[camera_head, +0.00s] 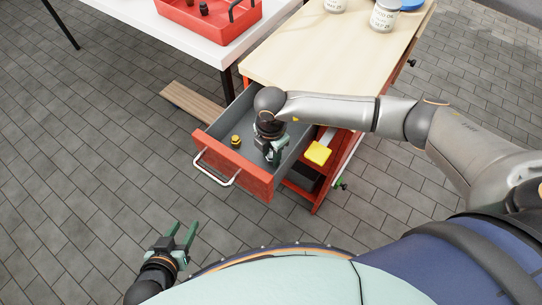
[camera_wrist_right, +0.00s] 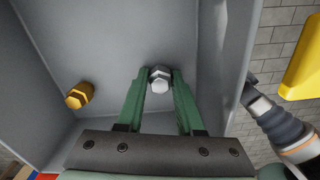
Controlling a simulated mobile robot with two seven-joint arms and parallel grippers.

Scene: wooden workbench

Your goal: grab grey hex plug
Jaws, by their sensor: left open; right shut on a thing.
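The grey hex plug (camera_wrist_right: 159,79) shows in the right wrist view between the fingertips of my right gripper (camera_wrist_right: 158,84), which is shut on it. In the head view my right gripper (camera_head: 273,153) reaches down into the open drawer (camera_head: 237,166), and the plug is hidden there. My left gripper (camera_head: 181,236) is open and empty, low over the floor at the lower left, well apart from the drawer. A yellow-brass hex plug (camera_wrist_right: 79,95) lies on the drawer floor to the left of the grey one; it also shows in the head view (camera_head: 236,141).
The drawer is pulled out under the wooden workbench (camera_head: 325,50), with grey walls close around my right gripper. A yellow object (camera_head: 318,152) is just right of the drawer. A red tray (camera_head: 207,22) sits on the white table, and jars (camera_head: 385,16) stand on the bench.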

